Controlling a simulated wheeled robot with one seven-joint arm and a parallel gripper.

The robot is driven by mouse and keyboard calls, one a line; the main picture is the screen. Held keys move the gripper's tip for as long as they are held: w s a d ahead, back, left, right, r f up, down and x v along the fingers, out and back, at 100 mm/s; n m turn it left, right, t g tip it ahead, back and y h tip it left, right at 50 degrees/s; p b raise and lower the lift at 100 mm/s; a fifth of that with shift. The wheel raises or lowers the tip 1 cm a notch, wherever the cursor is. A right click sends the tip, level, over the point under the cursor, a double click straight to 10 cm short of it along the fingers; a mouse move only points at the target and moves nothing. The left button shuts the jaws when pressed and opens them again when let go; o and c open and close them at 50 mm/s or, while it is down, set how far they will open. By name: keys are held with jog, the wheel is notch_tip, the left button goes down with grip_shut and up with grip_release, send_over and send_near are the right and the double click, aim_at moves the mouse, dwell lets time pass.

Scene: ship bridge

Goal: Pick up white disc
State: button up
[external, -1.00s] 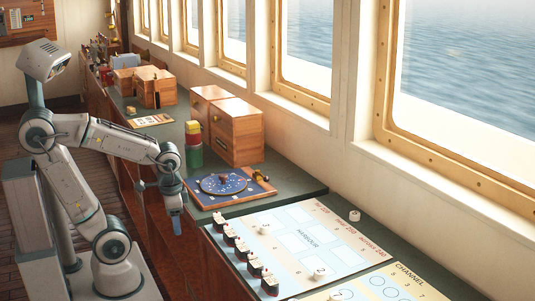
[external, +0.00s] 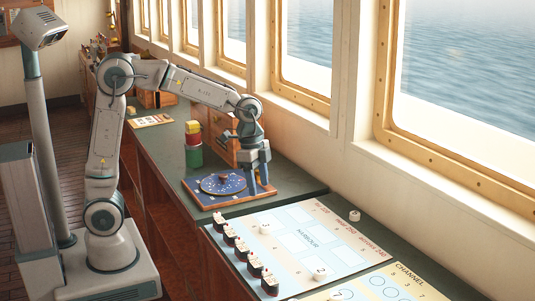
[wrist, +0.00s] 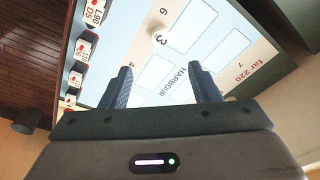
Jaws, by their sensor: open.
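White discs show in the external view: one near the back left of the harbour board (external: 265,229), one near its front right (external: 320,273), one on the bare counter by the window (external: 355,215), and one at the bottom edge (external: 342,295). Which one the task means, I cannot tell. My gripper (external: 259,190) is open and empty, fingers down, over the right part of the blue dial board (external: 213,202), apart from every disc. In the wrist view, my gripper (wrist: 161,82) has its fingers spread below a white disc marked 3 (wrist: 160,38).
Several dark red-and-white blocks (external: 236,246) line the harbour board's left edge. Wooden boxes (external: 222,138) and stacked coloured cans (external: 193,143) stand behind my gripper. The window wall (external: 385,165) bounds the right. Bare counter (external: 300,187) lies right of the dial board.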

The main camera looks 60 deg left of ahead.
aim_at(265, 225)
jog(key=f, duration=0.4)
jog(key=w+d+f, duration=0.1)
jog(key=f, duration=0.3)
jog(key=f+p, duration=0.1)
jog(key=f, duration=0.3)
jog(key=shift+w+d+f, duration=0.15)
jog(key=shift+d+f, duration=0.1)
jog(key=c, duration=1.1)
